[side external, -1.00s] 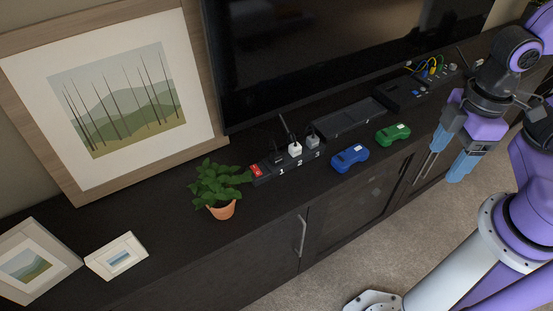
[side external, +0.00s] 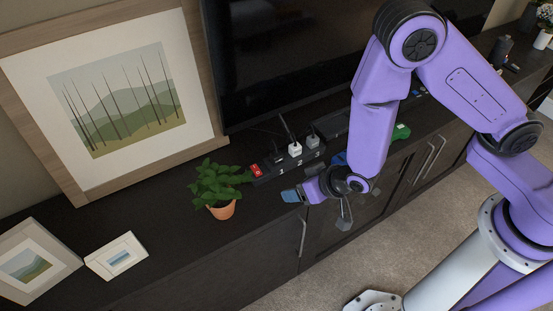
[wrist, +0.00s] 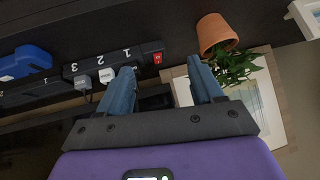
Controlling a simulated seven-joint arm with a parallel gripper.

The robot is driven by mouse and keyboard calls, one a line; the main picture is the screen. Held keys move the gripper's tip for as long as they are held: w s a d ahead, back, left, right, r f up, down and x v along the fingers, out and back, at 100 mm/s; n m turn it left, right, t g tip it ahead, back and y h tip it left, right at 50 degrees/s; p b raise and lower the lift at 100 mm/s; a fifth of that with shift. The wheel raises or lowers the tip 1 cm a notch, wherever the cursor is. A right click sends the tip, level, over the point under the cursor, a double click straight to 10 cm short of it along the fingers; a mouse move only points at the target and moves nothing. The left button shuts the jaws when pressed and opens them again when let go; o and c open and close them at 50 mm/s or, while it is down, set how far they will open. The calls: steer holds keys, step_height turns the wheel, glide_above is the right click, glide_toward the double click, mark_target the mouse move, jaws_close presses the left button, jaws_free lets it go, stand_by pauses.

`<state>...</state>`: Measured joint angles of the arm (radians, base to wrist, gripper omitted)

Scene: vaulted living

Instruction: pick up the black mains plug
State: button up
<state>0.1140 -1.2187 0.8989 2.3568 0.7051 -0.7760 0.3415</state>
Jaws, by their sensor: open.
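The black mains plug (side external: 278,158) sits in the socket marked 1 of a black power strip (side external: 262,181), beside the strip's red switch. My gripper (side external: 299,186) is in front of the strip, near that end, with nothing visible between its fingers. In the wrist view my gripper (wrist: 160,84) has its two blue fingers wide apart. The left finger covers the area by number 1, so I cannot make out the black plug there. A white plug (side external: 295,149) is in socket 2 and a grey plug (side external: 312,141) in socket 3.
A potted plant (side external: 221,210) stands just left of the strip. A blue object (wrist: 25,62) and a green object (side external: 401,131) lie to the strip's right in the side view. The television (side external: 290,60) stands behind.

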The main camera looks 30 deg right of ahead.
steer(key=w+d+f+m+t+h, duration=0.1)
steer(key=w+d+f+t+h, duration=0.1)
steer(key=w+d+f+t, duration=0.15)
steer(key=t, duration=0.3)
glide_toward(278, 156)
steer(key=shift+g, duration=0.25)
steer(key=x, duration=0.4)
steer(key=shift+w+d+r, duration=0.1)
steer(key=shift+w+d, duration=0.1)
steer(key=shift+w, duration=0.1)
steer(key=shift+x, duration=3.25)
steer(key=shift+a, duration=0.2)
steer(key=c, duration=1.1)
